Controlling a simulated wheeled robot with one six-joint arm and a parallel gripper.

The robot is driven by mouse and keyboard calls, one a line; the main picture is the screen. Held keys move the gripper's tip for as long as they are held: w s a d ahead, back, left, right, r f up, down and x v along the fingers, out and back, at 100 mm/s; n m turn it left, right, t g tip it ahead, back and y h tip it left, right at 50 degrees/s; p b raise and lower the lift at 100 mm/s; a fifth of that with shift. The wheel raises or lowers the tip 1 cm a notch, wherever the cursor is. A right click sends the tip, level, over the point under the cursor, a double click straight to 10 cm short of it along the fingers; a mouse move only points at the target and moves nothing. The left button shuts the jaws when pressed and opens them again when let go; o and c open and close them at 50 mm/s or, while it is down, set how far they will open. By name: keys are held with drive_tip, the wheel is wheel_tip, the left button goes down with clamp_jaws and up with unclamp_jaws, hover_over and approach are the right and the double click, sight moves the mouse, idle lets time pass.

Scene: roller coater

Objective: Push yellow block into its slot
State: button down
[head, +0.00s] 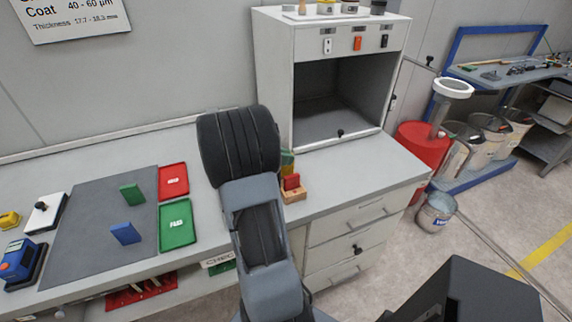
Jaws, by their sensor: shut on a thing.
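A wooden holder (296,196) stands on the bench in front of the cabinet. A red block (291,182) stands upright in it, with a green block (287,160) showing behind. A thin yellowish strip shows beside the green block, but I cannot tell whether it is the yellow block. The holder's left part is hidden behind my arm. My arm's dark link covers the bench just left of the holder. My gripper's fingers do not show.
A grey mat (95,225) holds a loose green block (132,194) and a blue block (125,233). Red (173,181) and green (177,225) trays lie beside it. The open cabinet (335,75) stands behind the holder. Bench right of the holder is clear.

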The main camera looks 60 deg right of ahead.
sight(286, 174)
drive_tip(key=shift+f, duration=1.85)
drive_tip(key=c, duration=1.5)
unclamp_jaws()
drive_tip(key=shift+s, duration=0.1)
drive_tip(key=shift+o, duration=1.3)
drive_tip(key=shift+d, duration=0.15)
drive_tip(key=shift+o, duration=0.7)
drive_tip(key=shift+r, duration=0.1)
